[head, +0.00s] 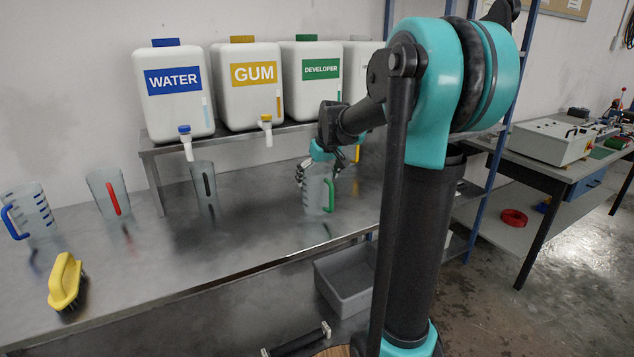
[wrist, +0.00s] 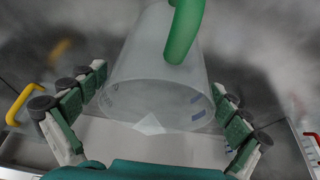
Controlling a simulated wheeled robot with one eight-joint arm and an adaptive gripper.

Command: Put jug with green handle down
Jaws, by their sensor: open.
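The jug with the green handle (head: 317,190) stands upright on the metal table, toward its right end in the head view. Its green handle faces right there. In the wrist view the clear jug (wrist: 155,80) fills the middle, with the green handle (wrist: 184,30) at the top. My gripper (head: 325,168) is at the jug's upper part in the head view. In the wrist view my gripper (wrist: 158,118) is open, with one finger on each side of the jug. A gap seems to show beside the fingers, but contact is hard to judge.
Jugs with blue (head: 30,212), red (head: 109,194) and black (head: 203,188) handles stand to the left, with a yellow brush (head: 66,281) in front. A yellow handle (head: 357,153) shows behind my gripper. WATER (head: 176,110), GUM (head: 245,98) and DEVELOPER (head: 313,90) containers stand on the shelf.

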